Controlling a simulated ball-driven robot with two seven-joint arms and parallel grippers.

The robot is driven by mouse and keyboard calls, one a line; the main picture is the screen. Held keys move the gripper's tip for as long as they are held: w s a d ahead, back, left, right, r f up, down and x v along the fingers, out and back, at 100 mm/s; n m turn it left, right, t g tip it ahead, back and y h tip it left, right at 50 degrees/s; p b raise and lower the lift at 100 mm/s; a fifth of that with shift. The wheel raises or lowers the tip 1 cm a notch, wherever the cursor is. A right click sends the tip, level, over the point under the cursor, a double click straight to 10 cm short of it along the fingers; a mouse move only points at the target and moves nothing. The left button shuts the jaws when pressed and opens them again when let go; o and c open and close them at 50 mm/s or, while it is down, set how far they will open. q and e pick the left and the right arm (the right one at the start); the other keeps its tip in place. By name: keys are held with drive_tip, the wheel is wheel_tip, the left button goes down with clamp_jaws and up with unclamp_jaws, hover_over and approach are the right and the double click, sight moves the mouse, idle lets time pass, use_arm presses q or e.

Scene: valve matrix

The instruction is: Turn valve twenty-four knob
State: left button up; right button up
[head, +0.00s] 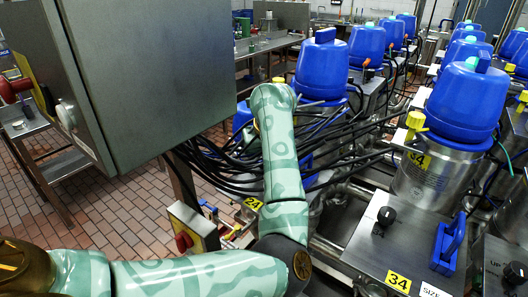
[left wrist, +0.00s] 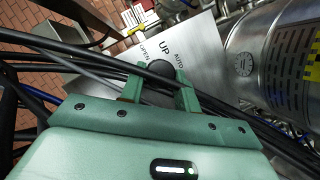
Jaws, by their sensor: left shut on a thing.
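The valve knob (left wrist: 160,69) is a dark round knob on a metal panel (left wrist: 199,45) lettered OPEN, UP and AUTO in the left wrist view. My left gripper (left wrist: 158,82) is shut on it, with one green finger on each side. Black cables run across the fingers and hide part of the knob. In the head view my green patterned left arm covers the gripper and the knob. A yellow tag 24 (head: 253,203) shows beside the arm there. My right gripper is not in view.
A grey cabinet (head: 150,70) stands at left. A bundle of black cables (head: 225,165) crosses around my left arm. Blue-topped valves (head: 468,100) stand in rows at right, with a knob (head: 386,215) on the panel tagged 34 in front. A steel cylinder (left wrist: 270,60) stands close to the gripper's right.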

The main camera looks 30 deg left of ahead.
use_arm(q)
drive_tip(key=shift+m+t+p, duration=0.3)
drive_tip(key=shift+m+p, duration=0.3)
drive_tip(key=shift+m, duration=0.4)
drive_tip(key=shift+h, duration=0.3)
drive_tip(key=o, duration=1)
drive_tip(key=shift+r, duration=0.1)
drive_tip(key=p+v, duration=0.7)
drive_tip(key=v, duration=0.9)
drive_tip(key=shift+s+p, duration=0.15)
drive_tip(key=shift+p, duration=0.15)
